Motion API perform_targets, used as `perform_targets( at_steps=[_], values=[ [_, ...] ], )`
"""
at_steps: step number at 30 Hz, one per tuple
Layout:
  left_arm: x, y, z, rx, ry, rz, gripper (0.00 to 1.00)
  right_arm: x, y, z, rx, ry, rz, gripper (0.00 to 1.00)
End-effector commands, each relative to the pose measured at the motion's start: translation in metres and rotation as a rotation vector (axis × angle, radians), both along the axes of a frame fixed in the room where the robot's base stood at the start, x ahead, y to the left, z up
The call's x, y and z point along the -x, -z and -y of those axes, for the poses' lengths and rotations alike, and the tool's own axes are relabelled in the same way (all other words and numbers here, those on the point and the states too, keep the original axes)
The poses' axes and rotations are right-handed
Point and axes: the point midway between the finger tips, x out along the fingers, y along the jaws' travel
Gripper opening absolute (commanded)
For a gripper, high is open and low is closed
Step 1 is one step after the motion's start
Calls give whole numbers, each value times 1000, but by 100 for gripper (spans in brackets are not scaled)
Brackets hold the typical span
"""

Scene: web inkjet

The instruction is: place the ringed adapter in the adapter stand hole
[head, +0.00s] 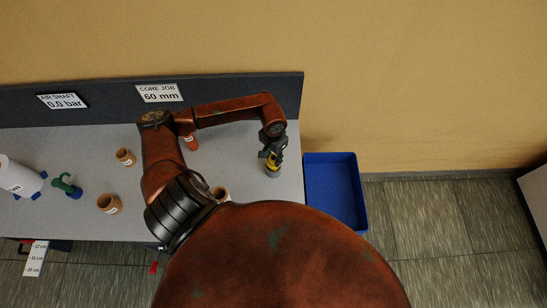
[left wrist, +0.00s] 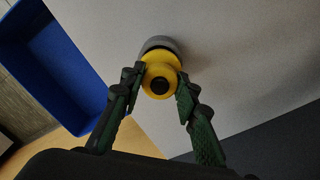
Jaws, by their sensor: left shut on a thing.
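A yellow adapter (head: 273,163) with a dark round centre is at the right end of the table in the head view. It also shows in the left wrist view (left wrist: 161,76). My left gripper (head: 271,155) reaches down over it, and in the left wrist view its fingers (left wrist: 160,88) are shut on its two sides. A grey round piece (head: 272,173) is directly below the yellow part, and its edge shows in the left wrist view (left wrist: 160,43). I cannot tell whether it is the adapter's own part or the stand. No hole shows. My right gripper is not in view.
A blue bin (head: 335,200) stands just right of the grey table (head: 250,188). Brown cores (head: 109,204), (head: 125,157), an orange-red cylinder (head: 191,143), a green item (head: 66,186) and a white roll (head: 18,178) are farther left. A dark panel (head: 240,95) runs along the back.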

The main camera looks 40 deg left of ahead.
Motion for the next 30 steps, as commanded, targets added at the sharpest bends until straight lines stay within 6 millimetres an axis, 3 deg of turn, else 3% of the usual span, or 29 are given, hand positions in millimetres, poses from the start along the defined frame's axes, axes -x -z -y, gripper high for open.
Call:
perform_targets(
  at_steps=[12,13,20,30],
  values=[
    [0,6,0,0,0,0,0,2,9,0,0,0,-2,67],
    [0,6,0,0,0,-1,31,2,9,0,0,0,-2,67],
    [0,6,0,0,0,0,46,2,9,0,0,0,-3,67],
    [0,3,0,0,-1,0,46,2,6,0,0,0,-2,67]
  ],
)
